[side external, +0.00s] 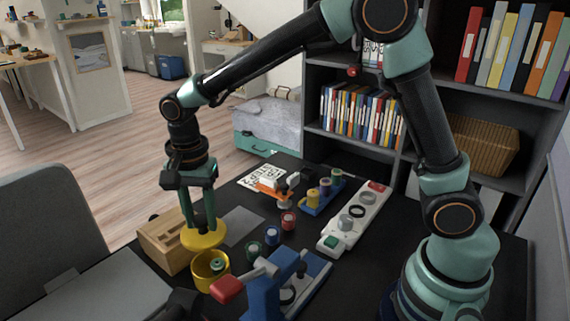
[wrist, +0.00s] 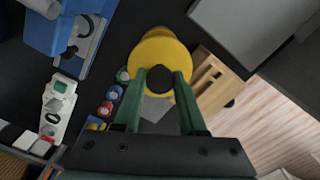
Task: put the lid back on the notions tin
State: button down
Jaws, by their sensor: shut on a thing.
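The yellow lid (side external: 202,238) hangs from my gripper (side external: 204,222), whose fingers are shut on its dark knob. In the wrist view the lid (wrist: 160,48) is below the fingertips of my gripper (wrist: 160,78), with the black knob between them. The yellow notions tin (side external: 207,277) stands upright on the black desk. Its mouth is partly uncovered toward the side camera, and a green item shows inside. The lid is above the tin and offset toward its far left side. In the wrist view the lid hides most or all of the tin.
A wooden box (side external: 165,243) stands close to the left of the tin. Red, blue and green spools (side external: 272,236) lie to the right. A blue device (side external: 262,296) with a red handle is near the front. A white tray (side external: 333,238) is farther right.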

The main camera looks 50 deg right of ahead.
aim_at(204, 235)
jog(key=shift+s+a+f, duration=0.15)
jog(key=shift+f, duration=3.1)
jog(key=shift+f, duration=0.15)
grip_release()
jog(key=shift+r, duration=3.5)
jog(key=shift+c, duration=0.3)
